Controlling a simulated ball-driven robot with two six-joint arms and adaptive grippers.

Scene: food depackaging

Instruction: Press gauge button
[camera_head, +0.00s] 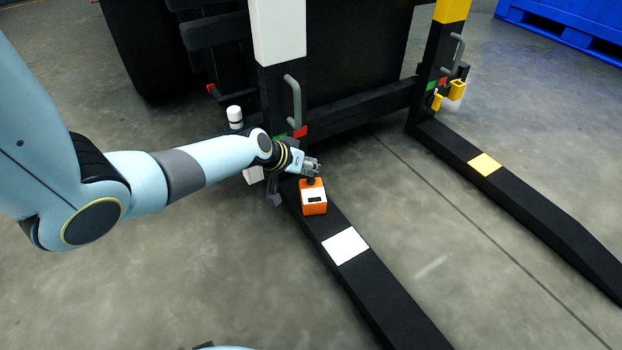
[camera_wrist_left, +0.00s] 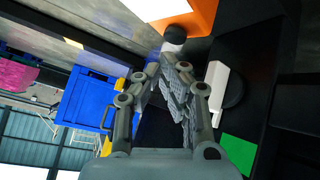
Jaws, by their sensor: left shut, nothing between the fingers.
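My left gripper (camera_head: 312,168) is shut and empty, just behind and above the gauge's top. In the left wrist view the orange gauge (camera_wrist_left: 196,18) is at the top edge, with a dark and white knob (camera_wrist_left: 174,38) beside it. The shut fingers (camera_wrist_left: 178,78) point toward that knob. I cannot tell whether they touch it. My right gripper is not in view.
A white plate (camera_head: 346,245) lies on the near fork, and a yellow plate (camera_head: 484,164) on the far fork. The fork carriage has grey handles (camera_head: 293,100) and a white post (camera_head: 278,30). A blue pallet (camera_head: 570,30) stands at the back right. The floor between the forks is clear.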

